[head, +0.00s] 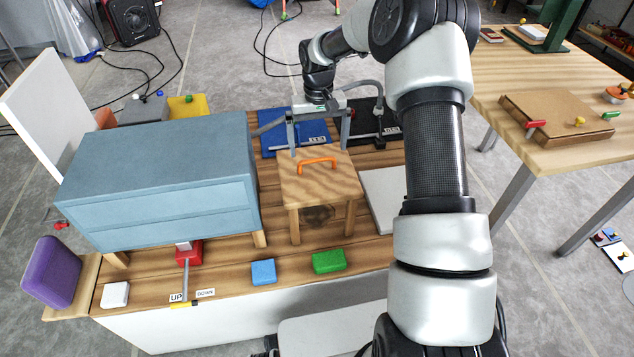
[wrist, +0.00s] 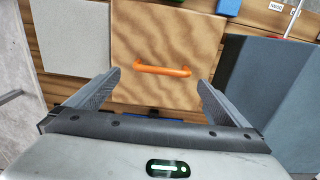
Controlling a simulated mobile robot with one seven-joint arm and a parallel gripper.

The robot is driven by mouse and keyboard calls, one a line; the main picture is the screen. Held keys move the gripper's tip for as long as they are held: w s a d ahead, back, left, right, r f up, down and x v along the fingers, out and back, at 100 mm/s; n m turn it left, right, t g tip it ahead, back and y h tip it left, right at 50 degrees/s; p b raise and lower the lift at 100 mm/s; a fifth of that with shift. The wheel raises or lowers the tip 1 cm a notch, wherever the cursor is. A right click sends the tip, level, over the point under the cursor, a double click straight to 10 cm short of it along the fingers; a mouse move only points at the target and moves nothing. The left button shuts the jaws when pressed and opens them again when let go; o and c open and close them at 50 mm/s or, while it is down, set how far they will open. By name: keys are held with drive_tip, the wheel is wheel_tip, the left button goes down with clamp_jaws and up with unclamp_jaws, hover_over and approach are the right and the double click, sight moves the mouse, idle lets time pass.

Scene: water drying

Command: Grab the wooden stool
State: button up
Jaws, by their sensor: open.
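The wooden stool (head: 318,185) stands on the wooden bench, right of the blue cabinet in the head view. An orange handle (head: 317,165) arches over its square top. In the wrist view the stool top (wrist: 165,35) is at the upper middle, with the orange handle (wrist: 162,70) across it. My gripper (head: 318,132) is above the back part of the stool, and its fingers point down. In the wrist view my gripper (wrist: 157,80) is open and empty, with one finger to each side of the handle and a gap to it.
The blue cabinet (head: 155,165) stands close at the stool's left. A blue block (head: 263,272) and a green block (head: 329,261) lie in front of the stool. A white panel (head: 384,200) lies at its right. A blue mat (head: 296,134) lies behind it.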

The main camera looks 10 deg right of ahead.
sight(319, 174)
drive_tip(key=f, duration=0.2)
drive_tip(key=f+b, duration=0.1)
drive_tip(key=f, duration=0.2)
drive_tip(key=shift+s+a+b, duration=0.15)
drive_tip(key=shift+a+b, duration=0.05)
drive_tip(key=shift+b, duration=0.1)
drive_tip(key=shift+r, duration=0.1)
drive_tip(key=c, duration=1.8)
drive_tip(key=shift+r, duration=0.15)
drive_tip(key=shift+c, duration=0.6)
